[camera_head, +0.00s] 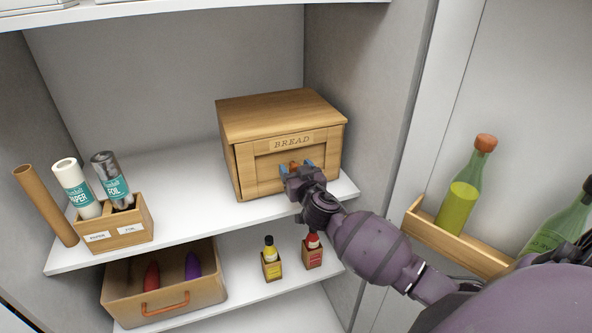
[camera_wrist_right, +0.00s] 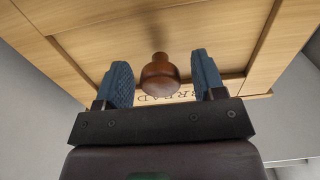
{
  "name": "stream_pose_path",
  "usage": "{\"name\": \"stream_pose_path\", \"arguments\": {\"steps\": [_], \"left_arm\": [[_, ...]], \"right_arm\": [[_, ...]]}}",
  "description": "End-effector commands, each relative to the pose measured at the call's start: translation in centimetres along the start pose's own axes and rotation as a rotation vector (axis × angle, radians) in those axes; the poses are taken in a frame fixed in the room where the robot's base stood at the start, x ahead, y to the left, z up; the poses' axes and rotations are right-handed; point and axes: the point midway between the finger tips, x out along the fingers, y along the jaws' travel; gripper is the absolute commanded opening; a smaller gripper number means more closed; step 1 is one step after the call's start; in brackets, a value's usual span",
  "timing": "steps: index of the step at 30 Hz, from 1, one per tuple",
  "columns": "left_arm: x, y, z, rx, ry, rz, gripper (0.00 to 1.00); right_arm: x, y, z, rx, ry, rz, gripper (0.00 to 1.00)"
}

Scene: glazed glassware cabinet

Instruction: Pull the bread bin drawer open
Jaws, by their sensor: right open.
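The wooden bread bin (camera_head: 262,118) stands on the middle shelf, with the word BREAD on its front frame. Its front panel (camera_head: 265,172) looks flush with the box. A round brown knob (camera_wrist_right: 160,76) sticks out from the panel; the head view shows only a bit of it (camera_head: 294,166). My right gripper (camera_head: 297,169) is at the front of the bin. In the wrist view its two blue fingers (camera_wrist_right: 163,80) are spread on either side of the knob, with a gap on each side. My left gripper is in neither view.
A wooden holder (camera_head: 128,236) with paper and foil rolls stands at the left, beside a cardboard tube (camera_head: 47,205). Below are a wooden bin (camera_head: 120,290) and two small bottles (camera_head: 271,262). A door rack (camera_head: 450,240) with green bottles is at the right, near my arm.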

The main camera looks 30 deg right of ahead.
Motion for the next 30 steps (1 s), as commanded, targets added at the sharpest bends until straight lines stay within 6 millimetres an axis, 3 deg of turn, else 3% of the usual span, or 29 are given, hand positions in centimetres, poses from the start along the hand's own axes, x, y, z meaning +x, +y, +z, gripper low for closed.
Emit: {"name": "stream_pose_path", "arguments": {"steps": [2,14,23,30], "left_arm": [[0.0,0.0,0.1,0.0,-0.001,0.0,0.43],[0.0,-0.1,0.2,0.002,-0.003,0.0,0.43],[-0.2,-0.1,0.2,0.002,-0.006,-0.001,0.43],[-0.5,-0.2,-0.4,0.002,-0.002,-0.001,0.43]], "right_arm": [[0.0,0.0,0.0,0.0,0.0,0.0,0.62],[0.0,0.0,0.0,0.0,0.0,0.0,0.0],[-1.2,0.0,0.1,0.003,-0.002,0.001,0.0],[-5.7,0.0,0.1,0.007,-0.003,0.001,0.0]]}}
